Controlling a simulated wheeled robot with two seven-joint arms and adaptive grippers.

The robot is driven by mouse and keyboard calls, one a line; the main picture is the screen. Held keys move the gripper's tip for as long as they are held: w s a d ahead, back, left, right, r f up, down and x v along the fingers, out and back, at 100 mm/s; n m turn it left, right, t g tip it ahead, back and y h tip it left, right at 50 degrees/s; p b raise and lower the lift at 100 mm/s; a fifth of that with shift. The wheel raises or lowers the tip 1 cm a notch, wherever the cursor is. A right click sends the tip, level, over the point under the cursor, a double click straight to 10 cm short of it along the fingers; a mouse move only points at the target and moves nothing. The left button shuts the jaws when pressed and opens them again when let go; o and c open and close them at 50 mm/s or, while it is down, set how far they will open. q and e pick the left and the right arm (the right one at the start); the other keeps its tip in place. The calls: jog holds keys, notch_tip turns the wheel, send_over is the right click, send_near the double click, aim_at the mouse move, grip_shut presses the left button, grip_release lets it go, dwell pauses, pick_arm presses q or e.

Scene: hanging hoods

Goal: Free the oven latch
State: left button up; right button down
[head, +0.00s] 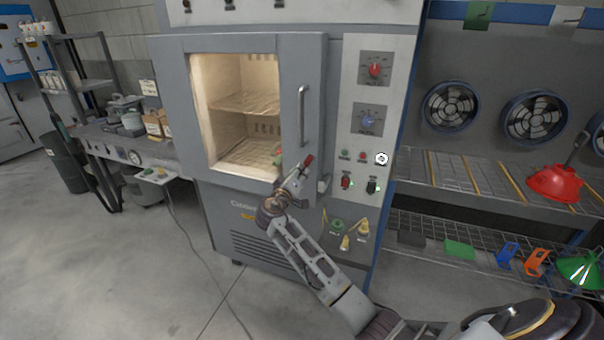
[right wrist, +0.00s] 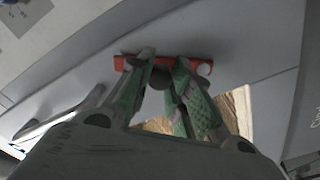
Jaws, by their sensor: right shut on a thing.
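The grey oven (head: 386,52) has a door (head: 308,75) with a lit window and a vertical bar handle (head: 301,115). The door looks closed. A small red latch (head: 309,159) sits low at the door's right side. My right gripper (head: 300,172) is at the latch. In the right wrist view its two green-padded fingers (right wrist: 163,68) are shut on the red latch (right wrist: 204,68), which lies across the fingertips against the grey panel. The fingers hide the latch's middle. My left gripper is not in view.
A control panel (head: 350,130) with red and blue knobs is just right of the door. A workbench (head: 118,150) stands left. The floor (head: 110,260) in front is mostly clear, with a cable.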

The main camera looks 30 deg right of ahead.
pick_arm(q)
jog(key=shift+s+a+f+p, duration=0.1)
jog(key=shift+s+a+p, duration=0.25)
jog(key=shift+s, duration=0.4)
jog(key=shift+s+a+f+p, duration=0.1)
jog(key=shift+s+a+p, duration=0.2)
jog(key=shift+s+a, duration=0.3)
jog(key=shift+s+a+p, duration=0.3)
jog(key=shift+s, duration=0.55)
pick_arm(e)
jog(key=shift+w+a+r+n, duration=0.15)
jog(key=shift+w+a+n, duration=0.2)
jog(key=shift+n, duration=0.55)
jog(key=shift+w+a+r+n, duration=0.15)
jog(key=shift+w+a+n, duration=0.15)
jog(key=shift+n, duration=0.6)
jog(key=c, duration=1.3)
grip_release()
jog(key=shift+o, duration=0.2)
jog(key=v, duration=1.2)
jog(key=shift+d, duration=0.1)
